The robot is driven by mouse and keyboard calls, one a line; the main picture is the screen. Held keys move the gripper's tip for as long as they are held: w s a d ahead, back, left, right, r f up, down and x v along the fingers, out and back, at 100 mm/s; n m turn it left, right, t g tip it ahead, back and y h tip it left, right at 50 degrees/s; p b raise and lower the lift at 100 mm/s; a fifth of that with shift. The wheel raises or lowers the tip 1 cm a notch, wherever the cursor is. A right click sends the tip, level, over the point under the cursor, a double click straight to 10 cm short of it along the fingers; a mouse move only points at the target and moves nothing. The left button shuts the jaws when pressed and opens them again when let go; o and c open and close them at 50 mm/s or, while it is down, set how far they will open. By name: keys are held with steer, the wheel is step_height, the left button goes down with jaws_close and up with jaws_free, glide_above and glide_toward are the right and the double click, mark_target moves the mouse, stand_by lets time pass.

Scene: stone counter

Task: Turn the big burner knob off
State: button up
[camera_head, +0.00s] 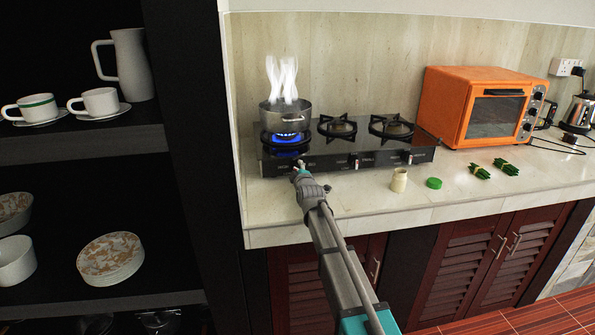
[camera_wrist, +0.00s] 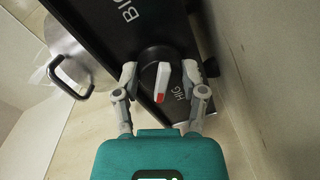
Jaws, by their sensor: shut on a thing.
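The big burner knob (camera_wrist: 162,76) has a round dark base and a white grip with a red tip. In the wrist view its red end points toward the partly hidden "HIG..." lettering, with "BI..." lettering on the other side. My gripper (camera_wrist: 165,72) has one finger on each side of this knob and is shut on it. In the head view my gripper (camera_head: 300,170) is at the left front of the stove (camera_head: 335,158), hiding most of the knob. A blue flame (camera_head: 287,138) burns on the left burner under a steaming metal pot (camera_head: 286,117).
Two other burners (camera_head: 338,126) are empty and show no flame. An orange oven (camera_head: 447,97) stands further right. Shelves (camera_head: 75,147) with crockery stand left.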

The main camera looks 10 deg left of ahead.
steer(key=shift+w+m, duration=0.1)
steer(key=shift+m, duration=0.2)
steer(key=o, duration=1.2)
steer(key=shift+c, duration=0.2)
